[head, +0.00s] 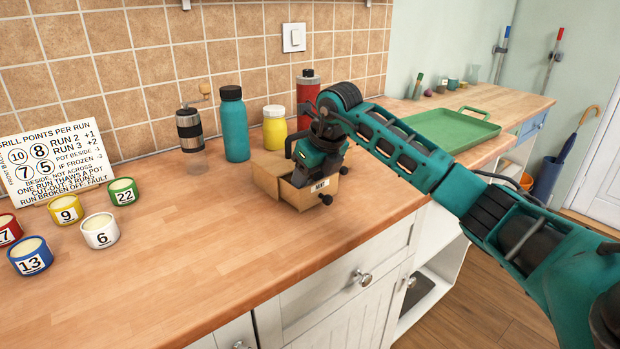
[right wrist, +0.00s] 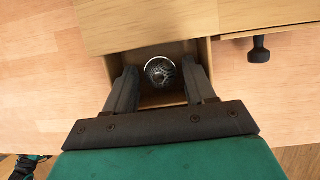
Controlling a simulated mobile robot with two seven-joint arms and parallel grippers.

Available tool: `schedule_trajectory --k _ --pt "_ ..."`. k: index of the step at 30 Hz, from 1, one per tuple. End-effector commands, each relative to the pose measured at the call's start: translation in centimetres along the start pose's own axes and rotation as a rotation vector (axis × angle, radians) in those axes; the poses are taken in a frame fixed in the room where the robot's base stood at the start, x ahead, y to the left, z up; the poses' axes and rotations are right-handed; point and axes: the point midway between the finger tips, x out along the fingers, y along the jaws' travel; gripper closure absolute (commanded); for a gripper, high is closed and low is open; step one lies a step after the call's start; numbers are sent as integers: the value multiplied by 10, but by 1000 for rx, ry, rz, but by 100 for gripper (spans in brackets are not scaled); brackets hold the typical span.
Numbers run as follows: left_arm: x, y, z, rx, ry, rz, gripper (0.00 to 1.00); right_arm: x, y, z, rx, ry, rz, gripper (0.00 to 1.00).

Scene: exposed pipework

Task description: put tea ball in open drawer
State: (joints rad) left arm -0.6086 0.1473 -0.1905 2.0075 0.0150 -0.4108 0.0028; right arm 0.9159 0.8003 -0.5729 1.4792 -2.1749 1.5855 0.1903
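The tea ball (right wrist: 160,71), a dark mesh ball with a bright rim, shows in the right wrist view inside the open drawer (right wrist: 160,100). In the head view the ball is hidden by my right gripper. The open drawer (head: 302,198) is a small wooden one with a label and black knob, pulled from a small wooden chest (head: 268,178) on the counter. My right gripper (right wrist: 159,68) points down into the drawer, with one finger on each side of the ball. It is open, with visible gaps between fingers and ball.
A second drawer with a black knob (right wrist: 260,50) is shut beside the open one. Behind stand a teal bottle (head: 234,125), a yellow jar (head: 274,130), a red bottle (head: 307,98) and a grinder (head: 190,130). Numbered cups (head: 101,231) stand left. The front counter is clear.

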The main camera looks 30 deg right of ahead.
Motion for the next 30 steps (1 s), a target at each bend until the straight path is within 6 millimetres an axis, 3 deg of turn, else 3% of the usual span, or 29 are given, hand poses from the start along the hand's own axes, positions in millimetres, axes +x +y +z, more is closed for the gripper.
schedule_trajectory --k 8,13,24,30 --pt "0 0 -1 1 2 0 53 0 0 0 0 0 0 39" --pt "-2 0 -3 2 5 0 53 -12 -1 2 0 -3 -1 39" --pt "-4 -3 -5 5 6 -8 53 -89 -1 3 0 -4 -2 39" --pt "-5 -4 -1 6 -4 -11 53 -116 0 2 0 -2 -1 39"
